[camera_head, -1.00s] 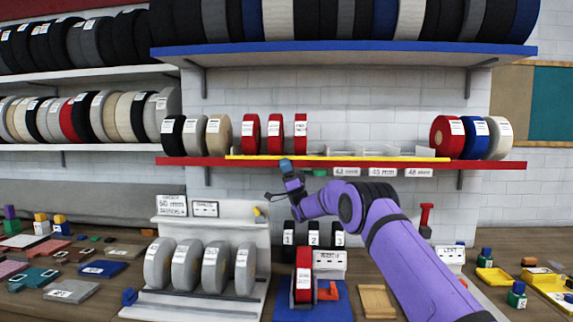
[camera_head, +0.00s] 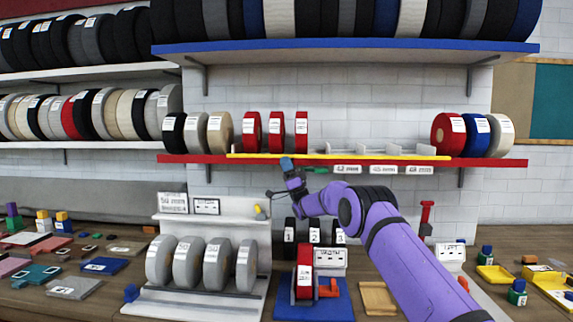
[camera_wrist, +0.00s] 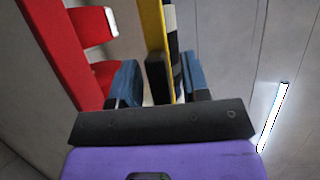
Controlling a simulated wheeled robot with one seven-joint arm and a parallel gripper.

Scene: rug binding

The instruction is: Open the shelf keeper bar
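The yellow keeper bar (camera_head: 380,157) runs along the front of the red shelf (camera_head: 200,159), in front of the rolls and dividers. My gripper (camera_head: 287,164) is at the bar, left of its middle. In the wrist view the bar (camera_wrist: 154,30) passes between the two blue fingers of my gripper (camera_wrist: 160,82). The fingers stand apart on either side, with a visible gap to the bar at the left finger. A small dark block (camera_wrist: 157,75) lies against the bar between them. Whether a finger touches it is unclear.
Red rolls (camera_head: 275,130) stand behind the bar, and empty dividers (camera_head: 365,148) are to their right. A small green piece (camera_head: 318,170) is just right of my gripper, under the bar. A blue shelf (camera_head: 340,52) is above. A white rack of grey rolls (camera_head: 187,262) stands below left.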

